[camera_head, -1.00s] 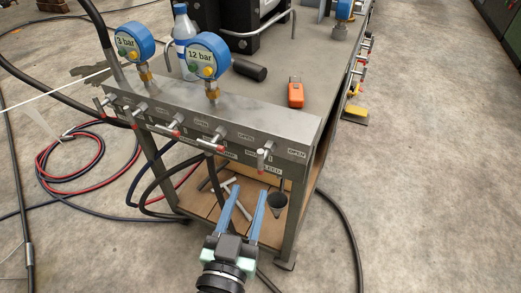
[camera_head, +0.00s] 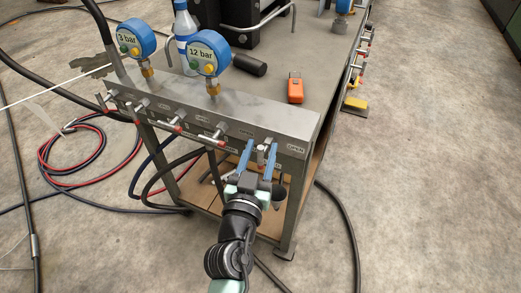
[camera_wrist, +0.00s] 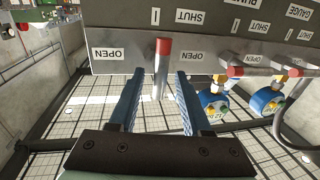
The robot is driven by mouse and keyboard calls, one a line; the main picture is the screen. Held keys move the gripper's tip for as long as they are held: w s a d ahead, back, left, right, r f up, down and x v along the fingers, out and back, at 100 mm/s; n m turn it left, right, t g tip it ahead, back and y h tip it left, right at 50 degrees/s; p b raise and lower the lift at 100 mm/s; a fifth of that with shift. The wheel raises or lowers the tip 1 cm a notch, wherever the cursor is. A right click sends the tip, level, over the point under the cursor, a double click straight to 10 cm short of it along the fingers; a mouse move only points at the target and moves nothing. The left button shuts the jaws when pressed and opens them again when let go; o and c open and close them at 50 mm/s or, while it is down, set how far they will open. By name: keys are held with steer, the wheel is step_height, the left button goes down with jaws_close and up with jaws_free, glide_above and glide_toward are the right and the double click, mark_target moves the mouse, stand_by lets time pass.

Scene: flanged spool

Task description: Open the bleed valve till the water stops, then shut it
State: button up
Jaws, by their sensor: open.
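The valve lever at the right end of the steel manifold (camera_head: 228,112) shows in the head view (camera_head: 261,155). In the wrist view this lever (camera_wrist: 162,70) is a metal bar with a red tip, with SHUT and OPEN labels beside it. My gripper (camera_head: 260,150) is open, its two blue fingers on either side of the lever. In the wrist view my gripper (camera_wrist: 156,85) has a visible gap between each finger and the lever. The bleed label is too small or hidden to read. I see no clear stream of water.
Several other red-tipped levers, such as this one (camera_head: 219,134), line the manifold to the left. Two blue gauges (camera_head: 208,54) stand above it. A dark cup (camera_head: 280,196) sits below on the wooden shelf. An orange device (camera_head: 295,88) lies on the bench. Hoses (camera_head: 75,150) lie on the floor.

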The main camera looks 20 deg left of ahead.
jaws_close()
steer(key=shift+n, duration=0.3)
steer(key=shift+a+r+n+g+p, duration=0.1)
steer(key=shift+a+n+g+p, duration=0.05)
steer(key=shift+n+p, duration=0.4)
steer(key=shift+a+r+n+g+p, duration=0.1)
steer(key=shift+n+g+p, duration=0.05)
steer(key=shift+n+p, duration=0.4)
steer(key=n, duration=0.1)
steer(key=n+p, duration=0.1)
steer(key=shift+a+f+n, duration=0.15)
steer(key=shift+a+n, duration=0.05)
steer(key=shift+n, duration=0.1)
steer(key=n, duration=0.1)
steer(key=n+h+p, duration=0.1)
steer(key=n, duration=0.1)
steer(key=shift+a+f+g, duration=0.2)
steer(key=shift+g, duration=0.2)
steer(key=shift+a+f+n+h+p, duration=0.15)
steer(key=shift+n+p, duration=0.1)
steer(key=shift+n, duration=0.4)
steer(key=shift+d+f+n+h+p, duration=0.1)
steer(key=shift+n+h+p, duration=0.1)
steer(key=shift+n, duration=0.45)
